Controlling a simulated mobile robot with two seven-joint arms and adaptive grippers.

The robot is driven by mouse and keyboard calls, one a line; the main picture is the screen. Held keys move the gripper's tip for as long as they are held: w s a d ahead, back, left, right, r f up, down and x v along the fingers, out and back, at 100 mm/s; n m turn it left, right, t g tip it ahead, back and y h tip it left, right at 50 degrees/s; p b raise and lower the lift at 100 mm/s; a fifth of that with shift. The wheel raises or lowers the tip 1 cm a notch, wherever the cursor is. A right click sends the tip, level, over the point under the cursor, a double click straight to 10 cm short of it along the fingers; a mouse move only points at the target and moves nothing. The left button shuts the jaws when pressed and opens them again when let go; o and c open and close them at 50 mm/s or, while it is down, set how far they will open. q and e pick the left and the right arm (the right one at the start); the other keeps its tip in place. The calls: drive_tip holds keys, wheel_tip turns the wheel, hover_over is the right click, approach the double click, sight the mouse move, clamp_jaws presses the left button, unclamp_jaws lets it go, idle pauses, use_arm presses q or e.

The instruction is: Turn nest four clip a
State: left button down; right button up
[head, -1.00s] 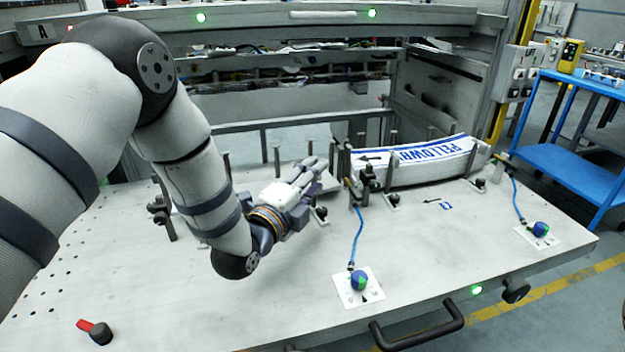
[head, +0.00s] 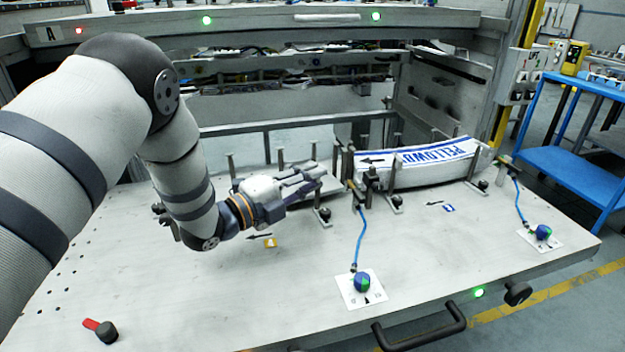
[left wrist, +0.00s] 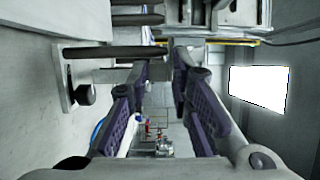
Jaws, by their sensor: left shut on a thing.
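My left gripper (head: 322,178) reaches in from the left over the table and is shut on a slim dark clip post near the nest left of the label stack. In the left wrist view the purple-padded fingers (left wrist: 160,75) show with a dark rod (left wrist: 112,52) running in from the left to their tips. The clip's dark foot (head: 323,215) stands below the fingertips in the head view. My right gripper is not in view.
Blue-green knobs (head: 362,282) with blue cables sit on white plates in front. A red-handled black knob (head: 104,331) is at front left.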

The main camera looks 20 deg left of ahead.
use_arm(q)
drive_tip(key=shift+a+f+m+g+h, duration=0.15)
drive_tip(key=shift+f+m+g+h, duration=0.05)
drive_tip(key=shift+m+g+h, duration=0.3)
drive_tip(key=shift+a+f+m+g+h, duration=0.2)
drive_tip(key=shift+m+g+h, duration=0.2)
drive_tip(key=shift+h, duration=0.2)
drive_tip(key=c, duration=1.5)
unclamp_jaws()
drive_tip(key=shift+r, duration=0.1)
drive_tip(key=shift+r, duration=0.1)
